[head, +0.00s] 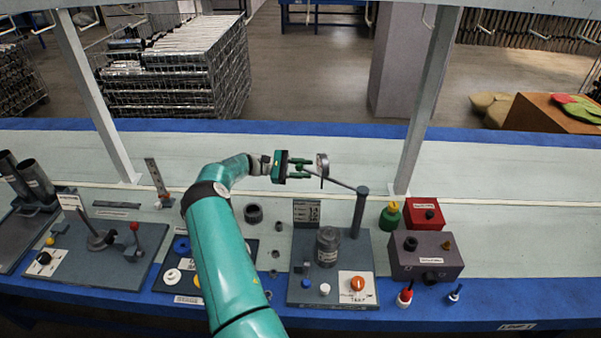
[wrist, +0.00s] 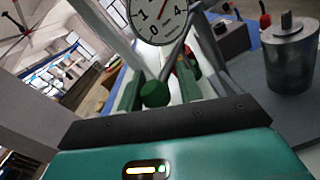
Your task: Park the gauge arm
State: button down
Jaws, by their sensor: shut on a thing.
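The gauge arm (head: 342,185) is a thin grey bar that reaches left from the top of a grey post (head: 360,212). A round dial gauge (head: 322,166) stands at its free end. The dial (wrist: 159,18) faces the wrist camera with its numbers showing. My teal gripper (head: 301,168) is at the gauge's left, level with it. Its fingers are shut on a green ball knob (wrist: 154,94) on the gauge side of the arm. The join between knob and arm is partly hidden. The post stands on a grey base plate (head: 290,296) below.
A grey cylinder (head: 328,246) stands on the plate, below the gauge arm. Behind it is a small upright label plate (head: 306,212). A grey box (head: 427,256) and red box (head: 424,213) stand to the right. A frame upright (head: 425,110) rises behind. The bench behind the gripper is clear.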

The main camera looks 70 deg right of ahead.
jog(key=shift+s+d+r, duration=0.1)
jog(key=shift+s+d, duration=0.1)
jog(key=shift+s, duration=0.2)
jog(key=c, duration=1.1)
grip_release()
jog(key=shift+s, duration=0.15)
jog(key=shift+c, duration=0.2)
jog(key=w+a, duration=0.2)
jog(key=w, duration=1)
jog(key=shift+w, duration=0.25)
